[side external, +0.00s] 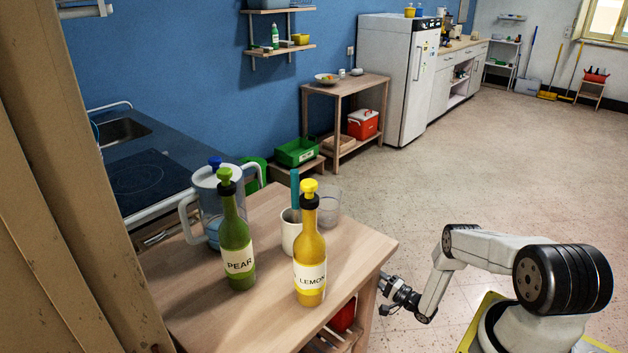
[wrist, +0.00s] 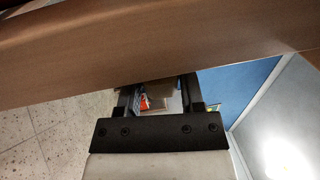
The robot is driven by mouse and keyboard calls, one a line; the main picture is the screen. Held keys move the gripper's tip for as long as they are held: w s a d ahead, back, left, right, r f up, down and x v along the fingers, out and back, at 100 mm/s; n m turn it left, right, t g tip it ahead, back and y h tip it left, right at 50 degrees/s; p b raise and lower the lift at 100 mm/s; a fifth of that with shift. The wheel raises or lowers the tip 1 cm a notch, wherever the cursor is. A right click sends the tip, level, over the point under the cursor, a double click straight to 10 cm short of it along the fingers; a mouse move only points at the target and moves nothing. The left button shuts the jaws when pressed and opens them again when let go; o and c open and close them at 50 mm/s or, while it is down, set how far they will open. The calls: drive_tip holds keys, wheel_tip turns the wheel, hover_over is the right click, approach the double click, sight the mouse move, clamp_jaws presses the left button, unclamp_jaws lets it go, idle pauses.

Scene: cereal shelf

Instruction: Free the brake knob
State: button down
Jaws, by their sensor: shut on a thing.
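A wooden table or cart (side external: 345,262) carries the bottles and jug. My gripper (side external: 384,284) is at its right side, just below the top, by the front right leg. In the wrist view, the wooden edge (wrist: 120,65) crosses in front of my gripper (wrist: 160,88) and covers the fingertips. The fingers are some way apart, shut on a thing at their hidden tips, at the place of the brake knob. The knob itself cannot be made out in either view.
A green PEAR bottle (side external: 236,245), a yellow LEMON bottle (side external: 310,255), a clear jug (side external: 208,190), a white cup (side external: 290,235) and a glass (side external: 329,208) stand upright on the top. Something red (side external: 343,316) is underneath. The floor (side external: 450,170) behind is open.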

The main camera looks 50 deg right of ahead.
drive_tip(key=shift+t, duration=1)
drive_tip(key=shift+c, duration=1.1)
unclamp_jaws()
drive_tip(key=shift+s+f, duration=0.1)
drive_tip(key=shift+s, duration=0.05)
drive_tip(key=v, duration=0.5)
wheel_tip(320, 180, up, 7)
